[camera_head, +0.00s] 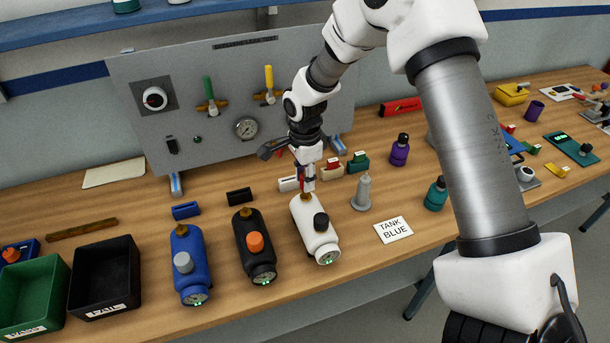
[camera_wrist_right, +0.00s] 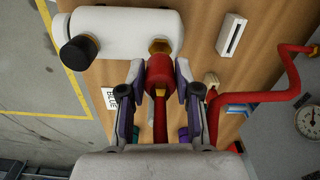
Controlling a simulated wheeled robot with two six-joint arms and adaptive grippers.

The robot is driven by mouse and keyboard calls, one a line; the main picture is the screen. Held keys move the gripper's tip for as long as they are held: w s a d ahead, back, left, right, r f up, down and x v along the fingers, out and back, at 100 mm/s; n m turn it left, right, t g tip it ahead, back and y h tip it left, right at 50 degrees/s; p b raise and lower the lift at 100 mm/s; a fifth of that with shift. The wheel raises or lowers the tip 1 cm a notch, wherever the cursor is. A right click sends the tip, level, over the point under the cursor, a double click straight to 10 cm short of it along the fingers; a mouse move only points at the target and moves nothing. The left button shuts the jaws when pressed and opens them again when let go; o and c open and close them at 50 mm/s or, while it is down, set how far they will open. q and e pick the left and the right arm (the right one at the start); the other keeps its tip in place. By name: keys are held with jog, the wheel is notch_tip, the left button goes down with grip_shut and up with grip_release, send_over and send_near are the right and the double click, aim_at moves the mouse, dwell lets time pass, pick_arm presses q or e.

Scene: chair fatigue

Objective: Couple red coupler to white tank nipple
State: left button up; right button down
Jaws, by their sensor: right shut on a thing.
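The white tank (camera_head: 313,232) lies on the bench with a black knob, and it spans the top of the right wrist view (camera_wrist_right: 125,33). Its brass nipple (camera_wrist_right: 159,46) faces my right gripper. My right gripper (camera_head: 305,180) is above the nipple end of the tank, and its purple-padded fingers (camera_wrist_right: 160,82) are shut on the red coupler (camera_wrist_right: 158,70). The coupler is in line with the nipple and its front end meets or nearly meets it; I cannot tell whether it is seated. A red hose (camera_wrist_right: 270,84) shows at right. My left gripper is not in view.
A blue tank (camera_head: 188,255) and a black tank (camera_head: 251,240) lie left of the white one. A grey cone-shaped piece (camera_head: 362,194) and a "TANK BLUE" card (camera_head: 394,229) are at right. A gauge panel (camera_head: 225,110) stands behind. Green and black bins (camera_head: 104,252) are at left.

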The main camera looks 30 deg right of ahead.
jog(key=shift+f+b, duration=0.45)
jog(key=shift+f, duration=0.65)
jog(key=c, duration=0.7)
grip_release()
notch_tip(320, 180, up, 12)
